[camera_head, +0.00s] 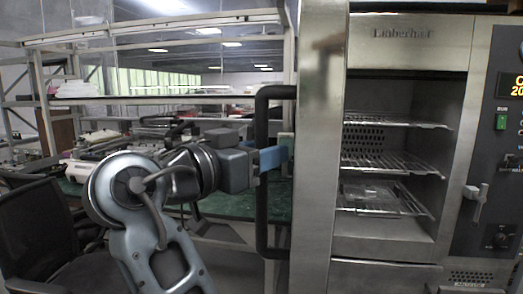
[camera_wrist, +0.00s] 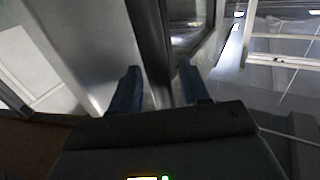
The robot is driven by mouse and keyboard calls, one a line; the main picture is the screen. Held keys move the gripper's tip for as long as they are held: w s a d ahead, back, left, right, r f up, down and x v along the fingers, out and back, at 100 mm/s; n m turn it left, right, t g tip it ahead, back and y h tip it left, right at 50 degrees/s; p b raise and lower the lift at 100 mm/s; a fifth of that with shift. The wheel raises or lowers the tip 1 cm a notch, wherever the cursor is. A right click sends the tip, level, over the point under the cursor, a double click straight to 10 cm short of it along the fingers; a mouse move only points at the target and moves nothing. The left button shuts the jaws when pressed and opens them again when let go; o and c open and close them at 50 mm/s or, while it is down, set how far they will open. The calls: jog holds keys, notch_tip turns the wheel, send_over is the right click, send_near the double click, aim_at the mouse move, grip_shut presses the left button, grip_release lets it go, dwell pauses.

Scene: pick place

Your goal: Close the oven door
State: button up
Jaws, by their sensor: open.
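The steel oven (camera_head: 405,30) stands at the right in the head view, its cavity with wire racks exposed. Its door (camera_head: 320,150) stands open, swung out to the left and seen nearly edge-on. A black bar handle (camera_head: 262,215) runs vertically on the door's left side. My gripper (camera_head: 279,157) is at the handle's mid-height, its blue fingers close to the door. In the wrist view, my gripper (camera_wrist: 157,76) has its two blue fingers apart, one on each side of a dark upright strip of the door assembly. Whether they touch it is unclear.
Wire racks (camera_head: 390,160) fill the oven cavity. A control panel (camera_head: 490,150) and a steel lever (camera_head: 476,203) are at the oven's right. A green-topped workbench (camera_head: 235,205) with shelving stands behind my arm. A black chair (camera_head: 45,230) is at the left.

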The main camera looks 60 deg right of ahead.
jog(key=shift+c, duration=0.2)
grip_shut()
dwell(0.5)
